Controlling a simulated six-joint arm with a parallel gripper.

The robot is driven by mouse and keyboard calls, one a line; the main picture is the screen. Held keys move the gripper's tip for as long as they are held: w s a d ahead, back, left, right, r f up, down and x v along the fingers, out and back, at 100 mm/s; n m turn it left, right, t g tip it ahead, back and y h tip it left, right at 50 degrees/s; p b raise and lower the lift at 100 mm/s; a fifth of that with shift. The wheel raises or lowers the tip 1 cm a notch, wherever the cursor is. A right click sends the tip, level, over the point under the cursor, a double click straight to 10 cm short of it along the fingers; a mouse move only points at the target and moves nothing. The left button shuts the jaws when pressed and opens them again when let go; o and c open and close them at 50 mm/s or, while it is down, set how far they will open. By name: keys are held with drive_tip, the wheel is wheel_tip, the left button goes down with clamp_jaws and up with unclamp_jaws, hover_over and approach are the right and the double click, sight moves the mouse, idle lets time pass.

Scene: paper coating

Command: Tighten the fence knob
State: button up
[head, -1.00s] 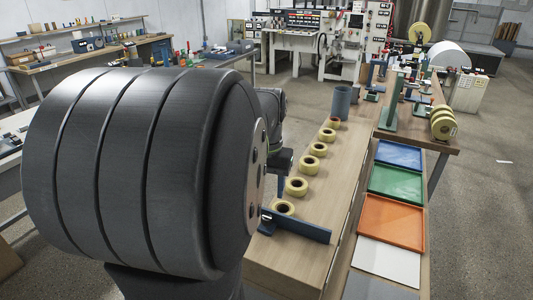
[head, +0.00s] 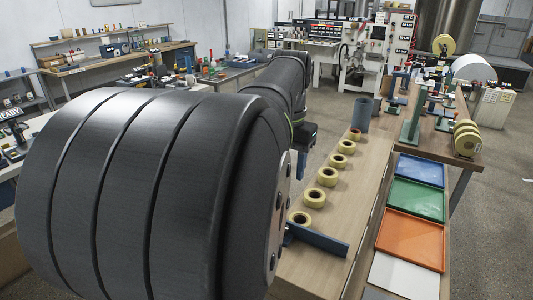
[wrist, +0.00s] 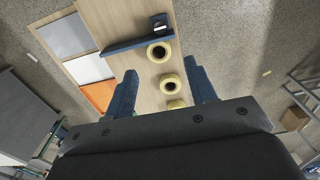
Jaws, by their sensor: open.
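The blue fence (head: 318,240) lies across the near end of the wooden bench, beside the nearest tape roll. In the wrist view the fence (wrist: 138,42) is a long blue bar with a small dark block (wrist: 160,22) next to it, bearing a pale mark. I cannot tell for sure whether this block carries the fence knob. My gripper (wrist: 160,72) is open, with two blue fingers apart and nothing between them. It is above the bench, apart from the fence. In the head view only part of my gripper (head: 301,160) shows, beyond the fence.
Several yellow tape rolls (head: 327,176) stand in a row along the bench, with a grey-blue cup (head: 362,116) at the far end. Blue, green (head: 414,200) and orange (head: 411,239) trays and a white sheet (head: 403,276) lie to the right. My arm hides much of the left.

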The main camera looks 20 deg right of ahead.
wheel_tip(320, 180, down, 19)
drive_tip(key=shift+m, duration=1)
drive_tip(key=c, duration=1)
drive_tip(key=shift+m, duration=0.8)
drive_tip(key=o, duration=1)
